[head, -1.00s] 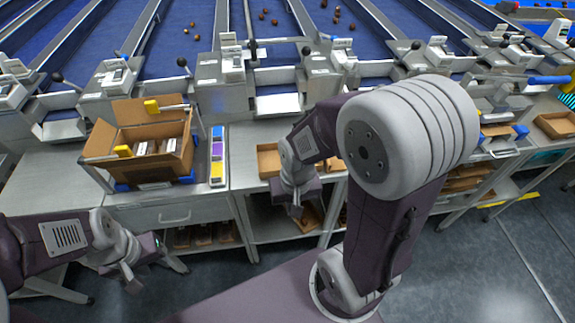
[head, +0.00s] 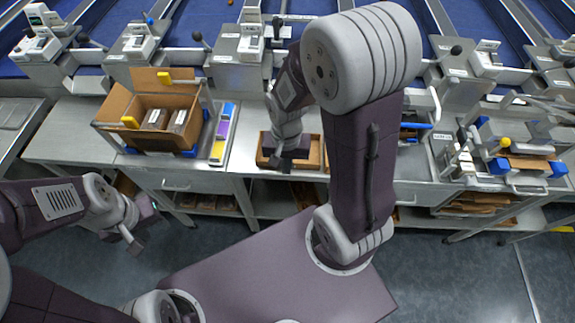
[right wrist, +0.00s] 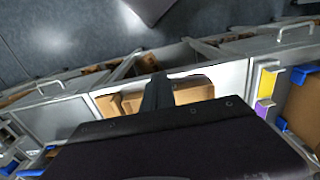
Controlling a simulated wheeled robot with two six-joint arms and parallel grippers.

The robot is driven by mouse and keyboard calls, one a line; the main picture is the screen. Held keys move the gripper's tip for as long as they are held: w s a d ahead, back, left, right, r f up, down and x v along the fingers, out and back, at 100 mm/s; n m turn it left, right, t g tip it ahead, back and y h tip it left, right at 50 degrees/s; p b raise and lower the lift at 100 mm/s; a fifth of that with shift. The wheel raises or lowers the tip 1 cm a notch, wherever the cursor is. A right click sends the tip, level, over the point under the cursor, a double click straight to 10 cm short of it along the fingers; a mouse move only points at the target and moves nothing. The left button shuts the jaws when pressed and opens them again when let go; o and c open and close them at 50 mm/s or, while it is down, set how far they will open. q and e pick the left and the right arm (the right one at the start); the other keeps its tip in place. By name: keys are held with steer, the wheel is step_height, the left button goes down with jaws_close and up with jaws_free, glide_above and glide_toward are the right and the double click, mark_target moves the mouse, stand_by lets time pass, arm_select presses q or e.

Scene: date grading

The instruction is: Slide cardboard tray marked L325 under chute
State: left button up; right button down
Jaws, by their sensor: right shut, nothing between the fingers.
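A shallow brown cardboard tray (head: 312,154) lies on the steel bench in the middle of the head view; no marking on it is readable. My right gripper (head: 282,163) is shut and empty, in front of and over the tray, hiding part of it. In the right wrist view the shut fingers (right wrist: 157,92) cross the tray (right wrist: 196,91); whether they touch it cannot be told. The chute mouth behind the tray is largely hidden by my right arm. My left gripper (head: 146,228) hangs in front of the bench, away from the tray; its jaw opening is unclear.
An open cardboard box (head: 175,100) with packs inside stands on the bench at left. A strip of yellow, purple and blue blocks (head: 222,135) lies beside it. Another station with blue-cornered fittings (head: 510,166) is at right. Shelves below hold more trays (head: 475,203).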

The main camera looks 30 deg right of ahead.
steer(key=w+f, duration=0.1)
steer(key=f, duration=0.1)
steer(key=w+d+f, duration=0.1)
steer(key=f, duration=0.2)
steer(key=w+d+f, duration=0.1)
steer(key=f, duration=0.1)
steer(key=shift+w+f, duration=0.15)
steer(key=shift+w, duration=0.05)
